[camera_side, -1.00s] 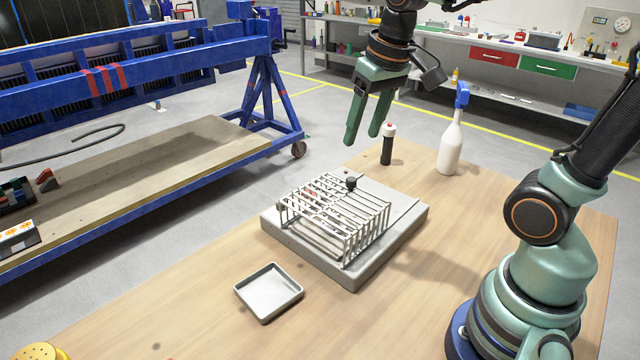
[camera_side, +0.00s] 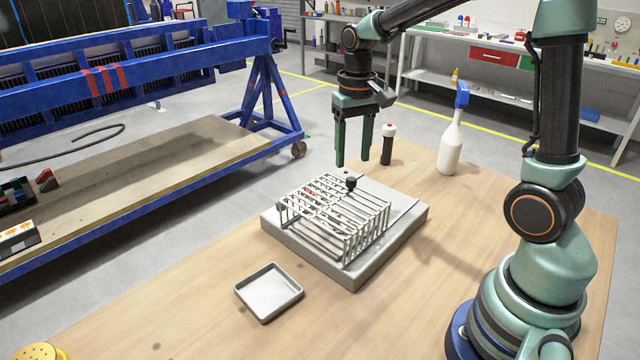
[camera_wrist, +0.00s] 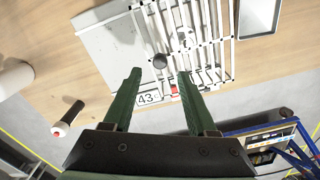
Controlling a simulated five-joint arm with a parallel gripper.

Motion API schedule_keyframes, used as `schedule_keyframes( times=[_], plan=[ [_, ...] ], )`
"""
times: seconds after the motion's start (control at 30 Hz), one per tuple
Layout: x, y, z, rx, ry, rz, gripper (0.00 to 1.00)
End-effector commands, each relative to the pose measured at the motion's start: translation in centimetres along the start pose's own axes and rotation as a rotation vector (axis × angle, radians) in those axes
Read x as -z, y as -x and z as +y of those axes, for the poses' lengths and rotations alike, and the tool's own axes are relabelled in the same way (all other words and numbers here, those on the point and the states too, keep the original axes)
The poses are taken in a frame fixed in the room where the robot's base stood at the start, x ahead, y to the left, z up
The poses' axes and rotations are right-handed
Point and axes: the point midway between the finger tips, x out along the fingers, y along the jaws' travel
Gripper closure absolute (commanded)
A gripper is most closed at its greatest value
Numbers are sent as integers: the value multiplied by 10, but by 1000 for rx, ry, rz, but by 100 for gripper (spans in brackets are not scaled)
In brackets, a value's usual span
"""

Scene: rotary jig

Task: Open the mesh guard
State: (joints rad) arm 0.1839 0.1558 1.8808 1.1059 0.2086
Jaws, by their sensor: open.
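The mesh guard (camera_side: 335,212), a cage of pale metal bars, lies closed over the grey jig base (camera_side: 393,249). A black round knob (camera_side: 351,182) stands at its back edge; in the wrist view the knob (camera_wrist: 160,60) shows ahead, between the lines of my fingertips. My gripper (camera_side: 353,163) is open and empty, pointing down above and behind the back edge of the guard, apart from it. In the wrist view my gripper (camera_wrist: 160,72) has its fingers spread, with the guard bars (camera_wrist: 205,45) beyond the right finger. What lies under the bars is mostly hidden.
A grey tray (camera_side: 269,292) lies in front of the jig. A black bottle with a white and red cap (camera_side: 387,146) and a white spray bottle (camera_side: 450,146) stand behind it. Bare wooden table (camera_side: 170,310) lies left of the tray.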

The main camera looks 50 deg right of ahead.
Motion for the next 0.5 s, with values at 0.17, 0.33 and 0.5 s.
schedule_keyframes(
  times=[0.17,0.33,0.5],
  plan=[
    [-1,-30,0,-1,0,-3,42],
    [0,-46,0,0,1,-1,42],
    [0,-50,0,0,1,1,42]
  ],
)
